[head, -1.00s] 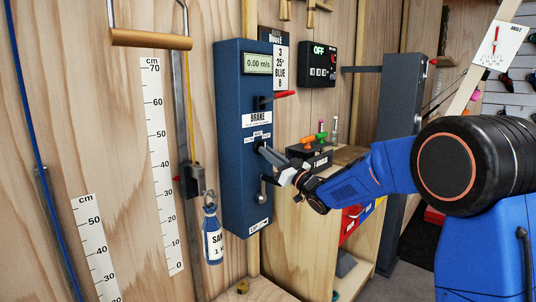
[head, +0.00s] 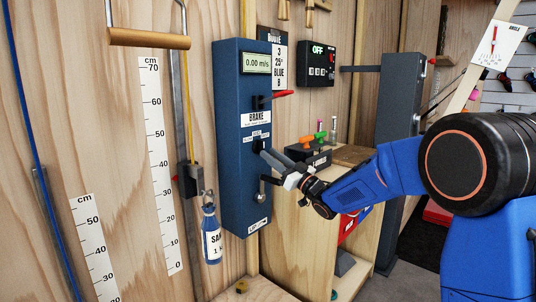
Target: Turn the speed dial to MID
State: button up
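The blue control box (head: 231,150) stands upright on the wood wall. Its speed dial (head: 257,145) is a small dark knob below the BRAKE label, with small white labels around it. The print on these labels and the knob's pointing direction are too small to read. My gripper (head: 266,157) is just below and right of the dial, its grey fingers pointing at the box face. The fingers overlap side-on, so their gap is hidden. The dial's dark knob shows clear of the fingertips.
The brake lever (head: 284,94) with a red tip sticks out above the dial. A crank (head: 262,190) is below it. A SAND bottle (head: 211,235) hangs at left. A dark box with coloured levers (head: 307,152) sits on a wooden ledge behind my gripper.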

jog(key=v, duration=1.5)
jog(key=shift+w+a, duration=0.1)
jog(key=s+d+m+t+h, duration=0.3)
jog(key=d+m+h, duration=0.3)
jog(key=d+h, duration=0.6)
jog(key=s+d+f+m+g+h, duration=0.3)
jog(key=s+d+f+h, duration=0.2)
jog(key=s+d, duration=0.4)
jog(key=s+f+g, duration=0.3)
jog(key=s, duration=0.7)
jog(key=s+d+f+m+g, duration=0.1)
jog(key=s+f+g, duration=0.2)
jog(key=s, duration=0.7)
jog(key=s+f+g, duration=0.3)
jog(key=s+f, duration=0.2)
jog(key=s, duration=0.5)
jog(key=shift+s+d+h, duration=0.2)
jog(key=shift+d+h, duration=0.1)
jog(key=shift+d, duration=0.1)
